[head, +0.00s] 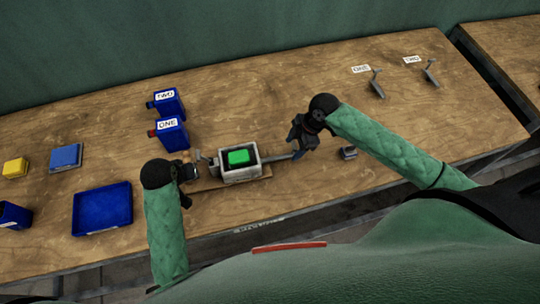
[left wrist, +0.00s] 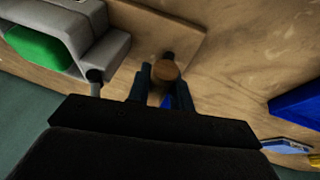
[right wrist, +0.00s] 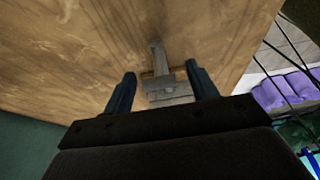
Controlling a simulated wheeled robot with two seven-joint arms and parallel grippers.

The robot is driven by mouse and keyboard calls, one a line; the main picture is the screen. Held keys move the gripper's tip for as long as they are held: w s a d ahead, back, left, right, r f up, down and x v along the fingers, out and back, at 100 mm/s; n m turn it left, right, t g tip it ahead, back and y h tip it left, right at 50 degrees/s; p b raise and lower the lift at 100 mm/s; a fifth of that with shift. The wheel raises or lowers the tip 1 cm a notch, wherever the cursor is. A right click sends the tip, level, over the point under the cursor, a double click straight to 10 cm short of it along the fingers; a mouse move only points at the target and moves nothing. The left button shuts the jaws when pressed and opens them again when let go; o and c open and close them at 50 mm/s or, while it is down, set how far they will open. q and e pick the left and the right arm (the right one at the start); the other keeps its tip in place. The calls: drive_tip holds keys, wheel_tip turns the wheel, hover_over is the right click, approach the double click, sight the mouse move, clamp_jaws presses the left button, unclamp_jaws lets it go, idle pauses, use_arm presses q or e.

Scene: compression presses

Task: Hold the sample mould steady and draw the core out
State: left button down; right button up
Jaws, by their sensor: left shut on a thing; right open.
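The sample mould (head: 224,175) is a pale grey box with a green block (head: 239,157) in its open top, on a wooden board. Its corner shows in the left wrist view (left wrist: 103,55). My left gripper (head: 190,171) is beside its left end, shut on a round wooden knob (left wrist: 166,71). A grey bar (head: 277,158) extends from the mould's right side towards my right gripper (head: 298,154). My right gripper is open, with a grey piece with a stem and crossbar (right wrist: 168,88) between its fingers. I cannot tell whether they touch it, or whether it is the core's end.
Blue bins marked ONE (head: 171,135) and TWO (head: 168,104) stand behind the mould. A blue tray (head: 103,226) lies at left. A small grey block (head: 348,153) lies right of my right gripper. Two grey levers (head: 377,86) (head: 430,72) stand at back right. The table's middle back is clear.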

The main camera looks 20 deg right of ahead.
drive_tip(key=v, duration=1)
drive_tip(key=shift+d+r, duration=0.1)
use_arm(q)
drive_tip(key=c, duration=1.2)
unclamp_jaws()
drive_tip(key=shift+o, duration=0.2)
